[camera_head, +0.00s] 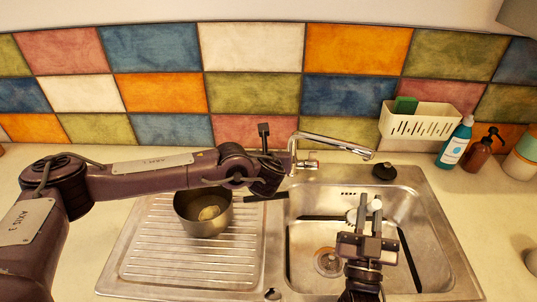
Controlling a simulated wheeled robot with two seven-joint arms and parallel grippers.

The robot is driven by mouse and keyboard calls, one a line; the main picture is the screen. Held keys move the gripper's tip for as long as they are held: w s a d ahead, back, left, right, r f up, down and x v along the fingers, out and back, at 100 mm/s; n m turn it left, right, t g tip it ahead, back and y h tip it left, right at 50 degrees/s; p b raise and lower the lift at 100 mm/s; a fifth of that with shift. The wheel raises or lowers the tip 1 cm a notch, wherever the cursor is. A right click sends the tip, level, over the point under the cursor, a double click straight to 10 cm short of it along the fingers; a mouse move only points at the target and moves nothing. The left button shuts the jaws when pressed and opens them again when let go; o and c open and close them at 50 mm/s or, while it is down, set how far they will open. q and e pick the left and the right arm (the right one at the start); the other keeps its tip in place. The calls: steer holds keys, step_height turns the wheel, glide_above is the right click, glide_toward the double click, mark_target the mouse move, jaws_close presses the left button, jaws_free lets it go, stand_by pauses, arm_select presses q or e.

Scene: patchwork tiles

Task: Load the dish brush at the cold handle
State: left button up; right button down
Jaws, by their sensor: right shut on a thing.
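My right gripper (369,203) is over the right sink basin, pointing away from me. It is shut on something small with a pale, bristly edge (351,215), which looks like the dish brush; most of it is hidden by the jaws. The chrome faucet (335,143) stands at the back of the sink, its spout reaching right. A handle with a red mark (312,164) shows at its base. I cannot make out the cold handle; my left gripper (272,183) covers the area left of the faucet base. Its jaws are too unclear to read.
A black round piece (384,172) lies on the sink's back rim. A cream caddy (420,125) with a green sponge, a blue bottle (455,142) and a brown pump bottle (481,150) stand behind right.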

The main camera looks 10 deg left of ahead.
steer(key=s+r+p, duration=0.4)
steer(key=s, duration=0.1)
steer(key=shift+d+p, duration=0.15)
steer(key=shift+p, duration=0.25)
stand_by(1.1)
